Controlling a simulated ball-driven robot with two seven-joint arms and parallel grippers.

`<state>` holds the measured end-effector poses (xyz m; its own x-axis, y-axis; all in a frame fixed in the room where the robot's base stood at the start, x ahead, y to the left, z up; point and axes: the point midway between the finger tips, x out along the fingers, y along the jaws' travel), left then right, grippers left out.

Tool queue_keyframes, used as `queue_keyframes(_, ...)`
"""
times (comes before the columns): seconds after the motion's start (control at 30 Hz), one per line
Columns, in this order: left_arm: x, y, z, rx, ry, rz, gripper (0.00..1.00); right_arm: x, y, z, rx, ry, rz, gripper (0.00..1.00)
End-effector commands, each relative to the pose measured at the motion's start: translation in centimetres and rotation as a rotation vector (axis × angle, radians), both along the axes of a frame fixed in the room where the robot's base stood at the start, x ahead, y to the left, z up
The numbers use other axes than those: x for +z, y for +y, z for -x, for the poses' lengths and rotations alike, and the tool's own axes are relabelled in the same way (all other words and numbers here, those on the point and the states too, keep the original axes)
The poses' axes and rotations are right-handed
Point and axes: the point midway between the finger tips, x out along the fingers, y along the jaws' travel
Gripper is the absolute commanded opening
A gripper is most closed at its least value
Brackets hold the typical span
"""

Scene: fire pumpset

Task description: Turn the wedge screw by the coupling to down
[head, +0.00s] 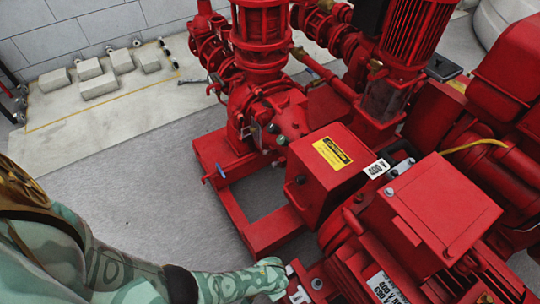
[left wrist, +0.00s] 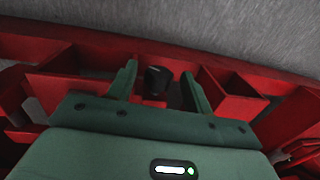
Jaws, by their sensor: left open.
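My left gripper (head: 272,276), pale green, reaches in from the lower left in the head view, low beside the red motor (head: 390,275) and base frame. In the left wrist view its two green fingers (left wrist: 158,70) are spread apart. A short dark cylindrical piece (left wrist: 157,82) shows between them, with a gap on each side; I cannot tell whether it is the wedge screw. The red box-shaped cover with a yellow label (head: 325,165) stands beyond the gripper in the head view. I cannot make out the coupling itself or the screw's direction. My right gripper is not in view.
The red base frame (head: 262,232) has open bays and raised walls around the gripper. Red pumps and pipes (head: 262,40) fill the back and right. Pale blocks (head: 98,85) lie on a slab at the left. The grey floor (head: 120,185) left of the frame is clear.

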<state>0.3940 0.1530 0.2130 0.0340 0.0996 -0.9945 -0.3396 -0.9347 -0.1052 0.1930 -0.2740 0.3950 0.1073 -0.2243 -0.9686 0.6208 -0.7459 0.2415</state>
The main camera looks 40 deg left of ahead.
Motion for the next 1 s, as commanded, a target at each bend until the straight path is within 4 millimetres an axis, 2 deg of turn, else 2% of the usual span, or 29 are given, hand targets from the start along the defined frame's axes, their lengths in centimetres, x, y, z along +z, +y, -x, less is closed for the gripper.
queue_keyframes(0.33, -0.23, 0.02, -0.07, 0.001, -0.002, 0.001, 0.51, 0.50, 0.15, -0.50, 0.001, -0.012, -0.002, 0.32)
queue_keyframes(0.37, -0.24, 0.03, -0.06, 0.001, -0.001, 0.000, 0.48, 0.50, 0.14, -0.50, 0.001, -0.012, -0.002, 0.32)
queue_keyframes(0.5, -0.24, 0.03, -0.05, 0.000, -0.001, 0.000, 0.09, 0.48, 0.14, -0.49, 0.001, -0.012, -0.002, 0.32)
queue_keyframes(0.53, -0.24, 0.03, -0.05, 0.000, -0.001, 0.000, 0.06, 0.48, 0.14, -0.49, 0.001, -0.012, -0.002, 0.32)
queue_keyframes(0.77, -0.21, 0.09, -0.06, 0.001, 0.003, 0.011, 0.06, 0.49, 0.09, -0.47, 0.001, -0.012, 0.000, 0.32)
queue_keyframes(1.0, -0.14, 0.27, -0.13, 0.004, 0.035, 0.101, 0.06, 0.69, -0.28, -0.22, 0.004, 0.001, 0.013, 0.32)
